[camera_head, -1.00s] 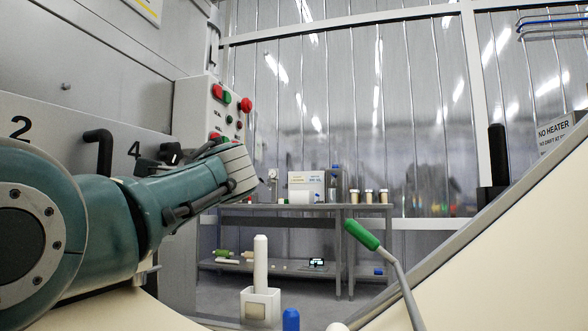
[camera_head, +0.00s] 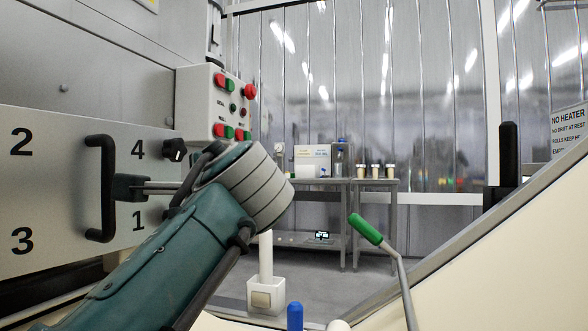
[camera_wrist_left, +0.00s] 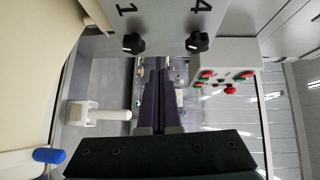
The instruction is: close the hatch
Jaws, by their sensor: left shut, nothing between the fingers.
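A pale grey panel (camera_head: 60,185) numbered 1 to 4 fills the left of the head view and seems to be the hatch; I cannot tell how far open it stands. It carries a black bar handle (camera_head: 101,188) and a black knob (camera_head: 174,150). The panel also shows at the top of the left wrist view (camera_wrist_left: 165,20), with two knobs. My left gripper (camera_wrist_left: 160,88) is shut and empty, its fingers apart from the panel. In the head view it is hidden behind my left wrist. My right gripper is not in view.
A control box (camera_head: 218,102) with red and green buttons stands beyond the panel. A white post (camera_head: 266,255) stands in a white holder. A green-tipped lever (camera_head: 366,229) rises at front right. A grey bench (camera_head: 345,184) with jars stands at the back. Open floor lies before the bench.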

